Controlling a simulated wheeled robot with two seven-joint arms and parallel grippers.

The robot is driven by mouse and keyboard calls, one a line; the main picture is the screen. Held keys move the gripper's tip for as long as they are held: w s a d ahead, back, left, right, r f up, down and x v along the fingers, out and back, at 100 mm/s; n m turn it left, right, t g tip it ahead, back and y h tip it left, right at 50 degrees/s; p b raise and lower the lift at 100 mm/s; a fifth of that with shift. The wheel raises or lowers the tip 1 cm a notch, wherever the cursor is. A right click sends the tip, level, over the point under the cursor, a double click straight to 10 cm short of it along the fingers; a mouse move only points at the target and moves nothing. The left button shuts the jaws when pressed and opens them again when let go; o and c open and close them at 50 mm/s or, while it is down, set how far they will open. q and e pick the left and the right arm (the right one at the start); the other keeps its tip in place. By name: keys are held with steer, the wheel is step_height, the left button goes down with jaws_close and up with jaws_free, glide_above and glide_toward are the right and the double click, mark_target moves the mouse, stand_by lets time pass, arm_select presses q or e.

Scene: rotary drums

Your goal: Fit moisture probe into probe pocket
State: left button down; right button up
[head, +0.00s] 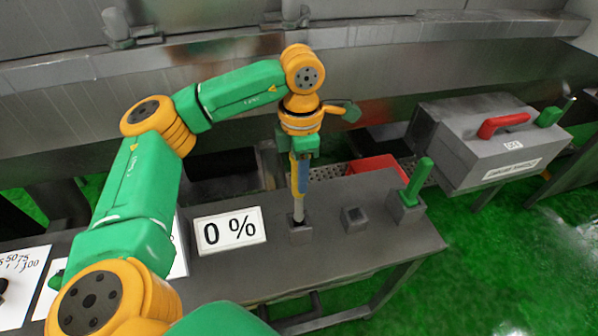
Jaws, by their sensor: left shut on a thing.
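The moisture probe (298,210) hangs upright below my left gripper (299,188). It has a blue upper part and a grey shaft. The gripper's yellow fingers are shut on the blue part. The probe's lower end meets the top of a small grey block (300,234) beside the "0 %" sign; I cannot tell how deep it sits in the opening. A second grey block (354,219) with a dark square opening stands to the right and looks empty. I cannot tell from labels which block is the probe pocket. My right gripper is not in view.
The "0 %" sign (230,232) stands left of the probe on the dark table (330,262). A green-handled piece (418,180) stands in a block near the table's right end. A grey box (485,145) with a red handle is farther right. A red bin (376,166) lies behind.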

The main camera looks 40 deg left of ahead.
mark_target(300, 201)
arm_select(q)
steer(key=shift+f+b, duration=2.05)
steer(key=shift+f, duration=0.75)
steer(key=shift+f+b, duration=1.3)
steer(key=shift+f, duration=0.15)
steer(key=c, duration=0.5)
jaws_free()
step_height(300, 201, up, 7)
steer(key=shift+r, duration=0.1)
